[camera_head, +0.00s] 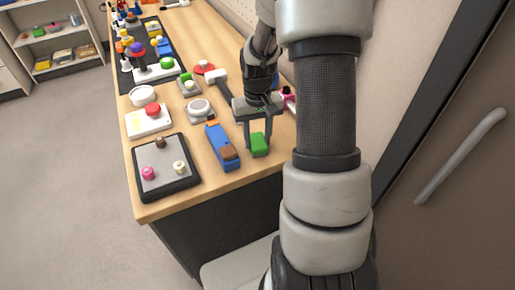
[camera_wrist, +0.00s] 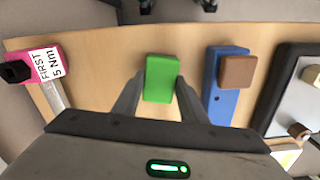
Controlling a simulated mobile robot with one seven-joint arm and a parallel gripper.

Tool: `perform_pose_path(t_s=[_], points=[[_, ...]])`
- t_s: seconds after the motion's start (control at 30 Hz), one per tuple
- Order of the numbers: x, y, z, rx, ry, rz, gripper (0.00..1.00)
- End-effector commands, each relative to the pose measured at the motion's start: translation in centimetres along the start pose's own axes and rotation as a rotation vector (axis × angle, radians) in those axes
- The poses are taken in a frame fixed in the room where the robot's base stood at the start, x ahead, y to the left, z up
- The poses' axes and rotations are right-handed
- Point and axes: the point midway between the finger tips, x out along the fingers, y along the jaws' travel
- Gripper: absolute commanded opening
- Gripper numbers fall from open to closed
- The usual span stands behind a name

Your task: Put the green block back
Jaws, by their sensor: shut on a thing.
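The green block (camera_head: 259,145) is between the two fingers of my gripper (camera_head: 257,135), near the front right part of the wooden table. In the wrist view the green block (camera_wrist: 161,78) sits between the fingertips of my gripper (camera_wrist: 161,88), which is shut on it. I cannot tell whether the block touches the table. A blue base (camera_head: 220,143) with a brown block (camera_head: 229,153) on its near end lies just left of my gripper. The same blue base (camera_wrist: 225,98) and brown block (camera_wrist: 238,71) show right of the green block in the wrist view.
A dark-rimmed grey tray (camera_head: 167,182) with several small knobs lies at the front left. A pink tool labelled "FIRST 5 Nm" (camera_wrist: 45,62) lies left of my gripper in the wrist view. A white box with a red button (camera_head: 150,118) and many objects stand farther back.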

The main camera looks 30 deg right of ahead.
Motion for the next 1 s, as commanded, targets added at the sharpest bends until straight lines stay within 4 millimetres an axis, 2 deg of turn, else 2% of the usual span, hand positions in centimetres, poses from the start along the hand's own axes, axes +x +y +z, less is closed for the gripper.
perform_pose_path(t_s=[0.03,0.07,0.23,0.37,0.57,0.67,1.0], points=[[-0.01,0.0,0.01,0.0,0.0,0.0,0.32],[-0.01,0.0,0.01,0.0,0.0,0.0,0.44],[-0.01,0.0,0.02,0.0,0.0,0.0,0.45],[-0.01,0.0,0.02,0.0,0.0,0.0,0.66],[-0.01,0.0,0.01,0.0,0.0,0.0,0.66],[0.0,0.0,0.03,0.0,-0.001,0.0,0.51],[-0.34,0.0,0.0,0.0,0.0,0.0,0.51]])
